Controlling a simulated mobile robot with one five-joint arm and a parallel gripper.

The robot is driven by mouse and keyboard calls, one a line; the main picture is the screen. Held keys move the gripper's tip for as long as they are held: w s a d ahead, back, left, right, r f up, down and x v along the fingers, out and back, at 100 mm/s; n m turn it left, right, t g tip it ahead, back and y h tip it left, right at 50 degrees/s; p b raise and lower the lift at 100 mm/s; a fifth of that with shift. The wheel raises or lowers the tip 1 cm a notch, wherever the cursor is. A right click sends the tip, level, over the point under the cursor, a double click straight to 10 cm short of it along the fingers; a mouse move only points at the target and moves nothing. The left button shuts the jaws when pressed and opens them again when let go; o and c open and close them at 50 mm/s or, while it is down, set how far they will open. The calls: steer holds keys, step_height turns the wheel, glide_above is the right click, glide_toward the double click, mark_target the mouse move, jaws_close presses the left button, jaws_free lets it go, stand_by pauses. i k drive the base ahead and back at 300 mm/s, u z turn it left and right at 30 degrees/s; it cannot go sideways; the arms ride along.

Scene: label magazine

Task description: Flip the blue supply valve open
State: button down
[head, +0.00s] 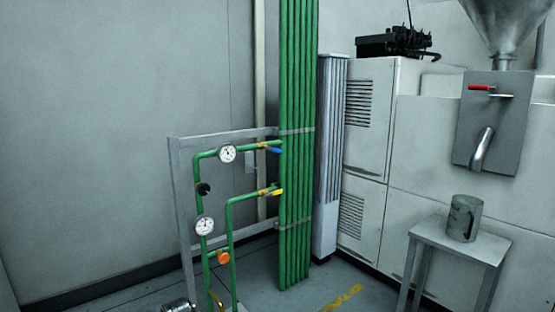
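The blue supply valve handle (275,150) is small and sits at the top right of the green pipe rig, on a brass-coloured fitting beside the upper gauge (227,154). The handle lies roughly along the pipe with a slight tilt; at this size I cannot tell for sure whether it is open or closed. A yellow valve handle (277,192) sits below it on the lower pipe branch.
A grey frame (174,190) carries the rig, with a second gauge (205,226) and an orange knob (223,257). Vertical green pipes (297,200) stand just right of the valves. A metal table (440,238) holding a canister (464,219) stands right. Floor between is clear.

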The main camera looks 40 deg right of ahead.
mark_target(272, 149)
steer(key=i, duration=0.85)
steer(key=u, duration=0.05)
